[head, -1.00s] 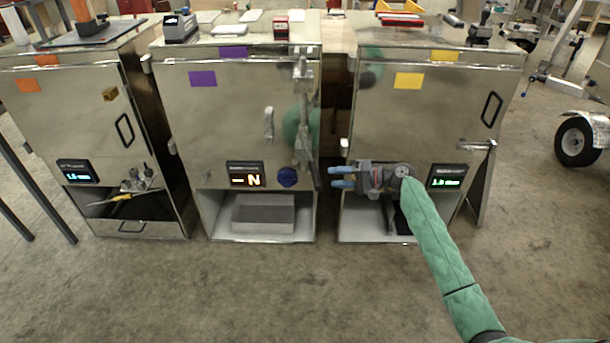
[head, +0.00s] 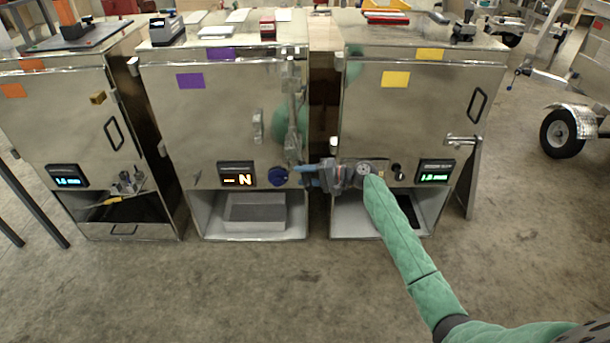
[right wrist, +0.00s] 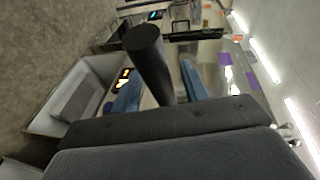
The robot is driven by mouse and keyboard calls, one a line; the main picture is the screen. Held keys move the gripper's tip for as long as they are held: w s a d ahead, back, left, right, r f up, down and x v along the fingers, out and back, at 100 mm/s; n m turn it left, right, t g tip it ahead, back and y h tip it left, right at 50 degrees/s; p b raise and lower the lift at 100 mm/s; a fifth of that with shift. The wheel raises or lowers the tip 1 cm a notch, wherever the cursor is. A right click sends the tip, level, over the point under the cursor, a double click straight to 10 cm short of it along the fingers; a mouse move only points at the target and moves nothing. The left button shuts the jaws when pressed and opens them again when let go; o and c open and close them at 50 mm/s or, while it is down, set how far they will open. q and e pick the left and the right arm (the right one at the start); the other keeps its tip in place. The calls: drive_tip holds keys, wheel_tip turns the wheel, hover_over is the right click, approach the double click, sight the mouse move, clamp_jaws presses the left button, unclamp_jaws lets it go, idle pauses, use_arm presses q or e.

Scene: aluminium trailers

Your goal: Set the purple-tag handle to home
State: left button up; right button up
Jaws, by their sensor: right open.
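The purple-tag machine is the middle metal cabinet (head: 215,125), with purple tags (head: 190,81) on its front. Its lever handle (head: 292,135) hangs down along the right side of the front; its lower end is partly hidden by my gripper. My right gripper (head: 308,176) reaches in from the right with its blue fingers at the handle's lower end. In the right wrist view, a dark round bar (right wrist: 150,62), apparently the handle's grip, stands between the two open, apart fingers (right wrist: 160,90). The display (head: 237,175) reads "- N". My left gripper is out of view.
A blue knob (head: 277,176) sits just left of my fingers. The yellow-tag cabinet (head: 415,115) stands close on the right, with my arm in front of it. An orange-tag cabinet (head: 70,110) stands on the left. The floor in front (head: 220,290) is clear.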

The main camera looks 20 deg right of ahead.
drive_tip(key=shift+c, duration=0.3)
clamp_jaws()
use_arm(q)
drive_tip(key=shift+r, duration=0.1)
use_arm(e)
drive_tip(key=shift+a, duration=0.15)
